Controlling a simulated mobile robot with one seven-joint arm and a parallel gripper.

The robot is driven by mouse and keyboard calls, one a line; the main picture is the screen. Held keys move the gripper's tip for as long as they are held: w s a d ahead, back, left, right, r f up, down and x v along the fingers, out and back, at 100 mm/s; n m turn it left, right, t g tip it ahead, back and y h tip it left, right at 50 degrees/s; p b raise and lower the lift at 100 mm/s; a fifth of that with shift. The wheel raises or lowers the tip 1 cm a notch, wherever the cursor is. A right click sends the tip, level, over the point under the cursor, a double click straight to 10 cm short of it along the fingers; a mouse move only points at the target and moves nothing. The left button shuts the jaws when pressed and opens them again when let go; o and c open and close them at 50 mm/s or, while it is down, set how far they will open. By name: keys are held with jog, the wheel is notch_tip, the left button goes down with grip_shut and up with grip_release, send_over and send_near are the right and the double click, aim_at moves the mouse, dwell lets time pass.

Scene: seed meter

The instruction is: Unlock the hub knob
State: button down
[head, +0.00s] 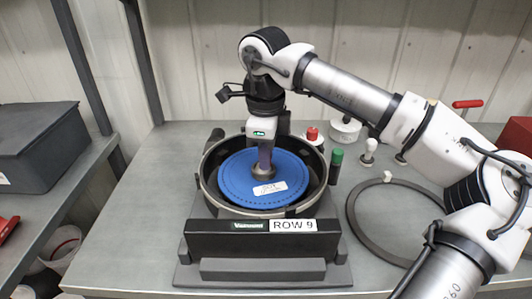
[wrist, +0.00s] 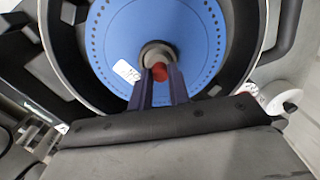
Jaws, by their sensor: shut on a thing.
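The seed meter (head: 265,239) is a dark round housing on a black base labelled "ROW 9". A blue disc (head: 235,184) with a ring of small holes and a white label lies inside it; the disc also shows in the wrist view (wrist: 205,45). The grey hub (wrist: 149,50) is at the disc's centre, with the red-tipped hub knob (wrist: 159,72) on it. My gripper (head: 266,168) points down over the hub, its two fingers shut on the knob. In the head view the fingers largely hide the knob.
A grey ring (head: 362,229) lies to the right. Behind it stand a green-capped bottle (head: 336,165), a white jar with a red knob (head: 313,136), and small white-topped pieces (head: 369,150). A dark bin (head: 40,150) is on the left bench. The table's front right is partly covered by my arm.

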dwell(0.4)
jog(key=c, duration=1.3)
grip_release()
jog(key=r, duration=1.4)
jog(key=shift+s+b, duration=0.3)
jog(key=shift+s, duration=0.05)
jog(key=shift+f, duration=0.1)
